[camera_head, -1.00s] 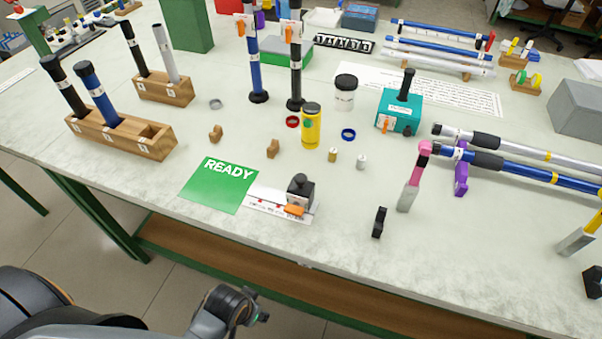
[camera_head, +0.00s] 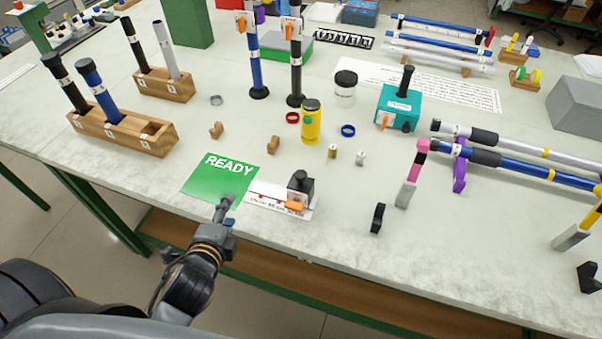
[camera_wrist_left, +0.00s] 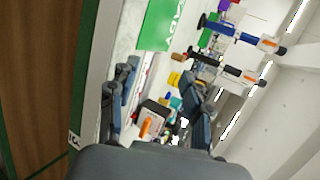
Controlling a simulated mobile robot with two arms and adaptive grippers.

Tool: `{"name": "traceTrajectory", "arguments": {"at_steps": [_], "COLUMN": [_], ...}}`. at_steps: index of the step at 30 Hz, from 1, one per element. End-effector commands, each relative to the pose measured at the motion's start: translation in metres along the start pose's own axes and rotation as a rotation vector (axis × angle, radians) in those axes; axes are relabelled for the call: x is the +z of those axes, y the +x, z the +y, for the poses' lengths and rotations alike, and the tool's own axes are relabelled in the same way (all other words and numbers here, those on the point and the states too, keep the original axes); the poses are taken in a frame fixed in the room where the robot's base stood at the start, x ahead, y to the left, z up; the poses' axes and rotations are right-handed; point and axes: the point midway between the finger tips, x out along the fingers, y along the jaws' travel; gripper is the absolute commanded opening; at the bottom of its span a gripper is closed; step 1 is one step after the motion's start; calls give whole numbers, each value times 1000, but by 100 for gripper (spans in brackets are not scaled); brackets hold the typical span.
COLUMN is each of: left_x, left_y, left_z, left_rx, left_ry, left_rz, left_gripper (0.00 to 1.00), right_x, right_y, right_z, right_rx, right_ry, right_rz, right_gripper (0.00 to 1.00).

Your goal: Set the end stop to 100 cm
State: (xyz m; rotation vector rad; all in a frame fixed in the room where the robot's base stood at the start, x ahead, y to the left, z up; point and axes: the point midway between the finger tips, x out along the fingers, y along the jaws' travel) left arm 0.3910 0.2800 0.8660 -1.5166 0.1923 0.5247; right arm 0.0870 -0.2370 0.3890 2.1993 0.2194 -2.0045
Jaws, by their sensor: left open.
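The end stop (camera_head: 301,186) is a dark block with an orange lever, sitting on a white printed scale strip (camera_head: 268,197) near the front edge of the table. The strip's numbers are too small to read. My left gripper (camera_head: 226,207) is over the front of the green READY card, left of the end stop and apart from it. In the left wrist view my left gripper (camera_wrist_left: 160,98) is open and empty, and the end stop (camera_wrist_left: 152,116) shows between its fingers, farther off. My right gripper is not in view.
The green READY card (camera_head: 220,180) lies left of the strip. A yellow bottle (camera_head: 311,122) and small wooden blocks stand behind. A black clip (camera_head: 378,218) and a pink-topped tool (camera_head: 412,175) are to the right. Table between strip and clip is clear.

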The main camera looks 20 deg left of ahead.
Motion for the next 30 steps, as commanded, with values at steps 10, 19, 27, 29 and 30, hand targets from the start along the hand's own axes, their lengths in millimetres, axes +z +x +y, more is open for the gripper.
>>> {"name": "traceTrajectory", "arguments": {"at_steps": [10,19,27,29,30], "left_x": [-53,-81,-102,-109,-113], "left_y": [-18,-33,-4,6,13], "left_z": [-39,-32,-53,-58,-61], "left_rx": [-599,-803,-807,-805,-805], "left_ry": [1228,1563,1561,1562,1561], "left_rz": [71,75,73,73,73], "left_gripper": [49,49,49,49,49], "right_x": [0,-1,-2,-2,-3], "right_y": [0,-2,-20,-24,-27], "right_z": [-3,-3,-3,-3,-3], "right_rx": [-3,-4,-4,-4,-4], "right_ry": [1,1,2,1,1], "right_rz": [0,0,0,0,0], "right_gripper": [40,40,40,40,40]}}
